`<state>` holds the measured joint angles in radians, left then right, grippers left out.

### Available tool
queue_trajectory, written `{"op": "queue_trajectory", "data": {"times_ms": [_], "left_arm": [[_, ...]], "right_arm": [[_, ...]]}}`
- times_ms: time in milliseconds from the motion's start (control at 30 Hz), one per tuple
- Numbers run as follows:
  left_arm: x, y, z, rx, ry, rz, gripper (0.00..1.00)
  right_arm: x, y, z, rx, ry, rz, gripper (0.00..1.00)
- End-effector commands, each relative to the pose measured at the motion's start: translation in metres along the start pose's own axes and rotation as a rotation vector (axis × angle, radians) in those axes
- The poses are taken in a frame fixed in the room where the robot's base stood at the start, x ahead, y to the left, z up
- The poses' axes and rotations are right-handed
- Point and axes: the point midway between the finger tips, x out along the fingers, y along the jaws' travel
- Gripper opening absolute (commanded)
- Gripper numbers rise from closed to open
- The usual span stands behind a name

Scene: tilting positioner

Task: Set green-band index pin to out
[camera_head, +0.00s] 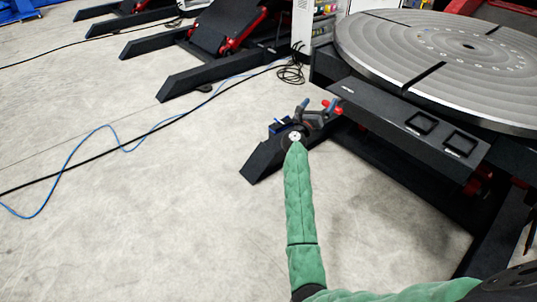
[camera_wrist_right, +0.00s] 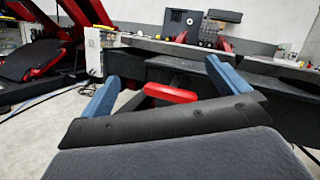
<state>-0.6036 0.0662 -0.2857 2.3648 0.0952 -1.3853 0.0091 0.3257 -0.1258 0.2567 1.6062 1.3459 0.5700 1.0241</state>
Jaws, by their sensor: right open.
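The tilting positioner's round grey table (camera_head: 395,45) sits at the upper right in the head view, above a dark front beam (camera_head: 410,120). Two red knobs (camera_head: 338,110) show at the beam's left end. My right gripper (camera_head: 318,108) is beside them, at the end of my green-sleeved arm. In the right wrist view, the blue fingers of my right gripper (camera_wrist_right: 166,75) are spread apart. A red rounded handle (camera_wrist_right: 170,93) lies between them, with visible gaps on both sides. I cannot make out a green band on any pin. My left gripper is not in view.
A dark ramp foot (camera_head: 258,165) lies on the floor just beneath my right gripper. Black ramps (camera_head: 205,78) with red parts stand at the upper left. A blue cable (camera_head: 105,127) and a black cable cross the floor. The left floor is otherwise clear.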

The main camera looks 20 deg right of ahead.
Motion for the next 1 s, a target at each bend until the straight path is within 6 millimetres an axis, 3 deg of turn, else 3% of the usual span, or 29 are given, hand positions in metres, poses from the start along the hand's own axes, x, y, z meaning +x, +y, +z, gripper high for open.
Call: {"op": "queue_trajectory", "data": {"times_ms": [433, 1000], "left_arm": [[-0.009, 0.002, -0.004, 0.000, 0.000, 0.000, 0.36], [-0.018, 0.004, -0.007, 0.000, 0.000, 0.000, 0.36]], "right_arm": [[-0.062, 0.015, 0.033, -0.343, -0.290, 0.232, 1.00], [-0.150, 0.036, 0.044, -0.704, -0.576, 0.467, 1.00]]}}
